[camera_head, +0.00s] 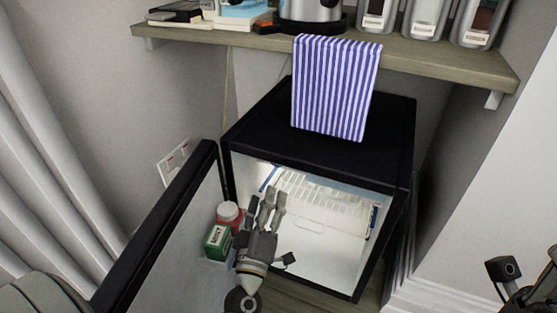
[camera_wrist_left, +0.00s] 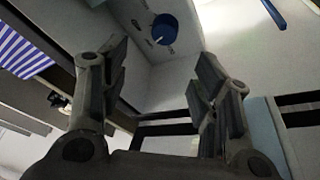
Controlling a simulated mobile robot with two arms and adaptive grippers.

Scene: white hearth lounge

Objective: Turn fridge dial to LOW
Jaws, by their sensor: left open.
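The small black fridge (camera_head: 300,118) stands with its door (camera_head: 165,235) swung open to the left. Its white inside is lit. The blue round dial (camera_wrist_left: 165,29) shows in the left wrist view on the inner wall, with a small white mark on its lower left. Lettering around it is too small to read. In the head view I cannot make out the dial. My left gripper (camera_head: 268,203) is at the fridge opening, open and empty. In the left wrist view its fingers (camera_wrist_left: 163,82) are spread, with the dial beyond them, apart from it. Only dark parts of my right arm show at lower right.
A green box (camera_head: 217,242) and a red jar with a white lid (camera_head: 229,213) sit at the door, close left of my left gripper. A wooden shelf (camera_head: 440,62) with several containers is above.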

